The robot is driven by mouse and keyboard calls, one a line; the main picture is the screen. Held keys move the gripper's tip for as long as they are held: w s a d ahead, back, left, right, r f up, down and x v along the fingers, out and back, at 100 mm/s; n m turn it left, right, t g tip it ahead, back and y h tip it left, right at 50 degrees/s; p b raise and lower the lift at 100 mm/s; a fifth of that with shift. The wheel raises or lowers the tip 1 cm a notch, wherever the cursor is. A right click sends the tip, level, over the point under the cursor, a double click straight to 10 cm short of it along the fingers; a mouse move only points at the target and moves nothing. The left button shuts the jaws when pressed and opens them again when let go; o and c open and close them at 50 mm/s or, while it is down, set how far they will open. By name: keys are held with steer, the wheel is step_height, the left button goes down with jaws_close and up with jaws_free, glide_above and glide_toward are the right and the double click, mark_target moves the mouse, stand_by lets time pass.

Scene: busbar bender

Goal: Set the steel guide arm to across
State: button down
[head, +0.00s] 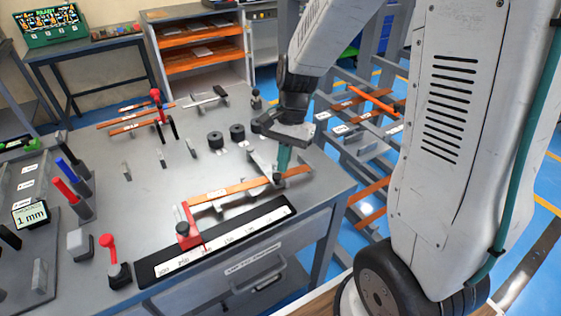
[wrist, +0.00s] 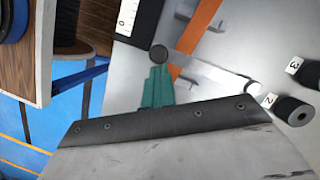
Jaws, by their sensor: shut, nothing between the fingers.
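My gripper (head: 284,172) points down at the right part of the bench, its teal fingers closed together with nothing between them. The closed fingers also show in the wrist view (wrist: 158,88). A pale steel bar, which looks like the guide arm (head: 261,166), lies at a slant just left of the fingers. In the wrist view a light bar with a rounded end (wrist: 240,86) runs to the right of the fingertips. I cannot tell whether the fingers touch it. The fingers and wrist hide part of it, and its pivot is not clear.
A copper bar (head: 232,191) lies behind the black-edged ruler (head: 215,245), near a red stop (head: 187,230). Two black rollers (head: 237,132) stand behind the steel bar. Red- and blue-handled levers (head: 66,188) stand at left. The middle of the bench is mostly clear.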

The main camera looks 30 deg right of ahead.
steer(key=w+d+r, duration=0.3)
steer(key=d+r, duration=0.3)
steer(key=r, duration=0.4)
steer(key=shift+w, duration=0.2)
steer(key=shift+r, duration=0.1)
steer(key=s+a+r+n+t+h, duration=0.1)
steer(key=s+a+r+n, duration=0.1)
steer(key=s, duration=0.5)
steer(key=s+a+r+n+t+h, duration=0.1)
steer(key=s+n, duration=0.4)
steer(key=s, duration=0.2)
steer(key=s+a+r+n+t+h, duration=0.1)
steer(key=s+a+r+n, duration=0.1)
steer(key=s+n, duration=0.2)
steer(key=s, duration=0.3)
steer(key=shift+a+r, duration=0.3)
